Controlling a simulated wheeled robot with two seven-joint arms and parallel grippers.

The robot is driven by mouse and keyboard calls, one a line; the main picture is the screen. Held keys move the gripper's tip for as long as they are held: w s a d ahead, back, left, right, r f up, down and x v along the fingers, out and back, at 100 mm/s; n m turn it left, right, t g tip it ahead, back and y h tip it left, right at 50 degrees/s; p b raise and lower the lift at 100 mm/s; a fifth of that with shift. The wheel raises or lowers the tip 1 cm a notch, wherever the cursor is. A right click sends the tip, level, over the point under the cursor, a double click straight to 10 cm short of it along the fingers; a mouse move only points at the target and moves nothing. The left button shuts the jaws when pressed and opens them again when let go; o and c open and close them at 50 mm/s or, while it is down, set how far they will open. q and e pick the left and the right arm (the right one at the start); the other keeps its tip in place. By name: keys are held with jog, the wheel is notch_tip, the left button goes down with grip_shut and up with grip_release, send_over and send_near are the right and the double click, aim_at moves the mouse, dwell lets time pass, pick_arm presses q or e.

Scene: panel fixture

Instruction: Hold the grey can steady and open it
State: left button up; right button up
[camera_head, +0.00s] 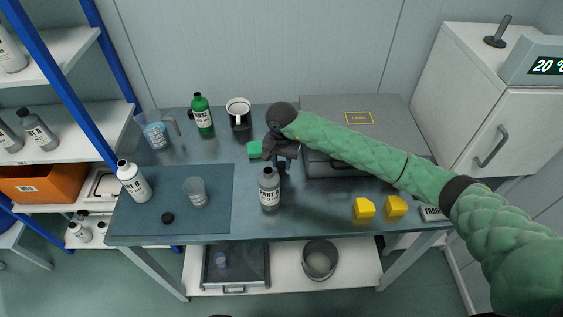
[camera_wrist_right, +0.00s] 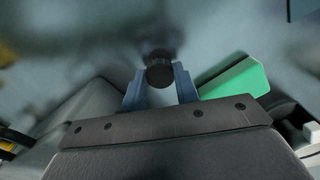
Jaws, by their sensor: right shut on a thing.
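The grey can (camera_head: 269,191) is a grey bottle labelled PART A. It stands upright on the table, right of the blue mat, and its narrow neck looks uncapped. My right gripper (camera_head: 284,168) is just behind and to the right of the can's top. In the right wrist view, my right gripper (camera_wrist_right: 160,88) is shut on a round black cap (camera_wrist_right: 160,72). No can body shows under the cap there, so the cap looks apart from the can. My left gripper is not in view, and nothing holds the can.
A white PART B bottle (camera_head: 133,183), a clear beaker (camera_head: 196,193) and a loose black cap (camera_head: 167,217) are on the mat (camera_head: 216,222). A grey case (camera_head: 330,112), green block (camera_head: 254,150), mug (camera_head: 239,115), green bottle (camera_head: 202,115) and yellow blocks (camera_head: 364,208) stand around.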

jog(key=shift+f, duration=0.75)
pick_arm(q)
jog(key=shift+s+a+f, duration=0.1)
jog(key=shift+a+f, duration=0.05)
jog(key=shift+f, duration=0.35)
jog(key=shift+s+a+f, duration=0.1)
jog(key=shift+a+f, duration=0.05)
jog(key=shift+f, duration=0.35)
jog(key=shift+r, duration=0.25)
pick_arm(e)
jog(key=shift+f, duration=0.15)
jog(key=o, duration=0.8)
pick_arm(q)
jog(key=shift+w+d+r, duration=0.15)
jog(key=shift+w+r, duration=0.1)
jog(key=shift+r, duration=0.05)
pick_arm(e)
jog(key=shift+o, duration=1.4)
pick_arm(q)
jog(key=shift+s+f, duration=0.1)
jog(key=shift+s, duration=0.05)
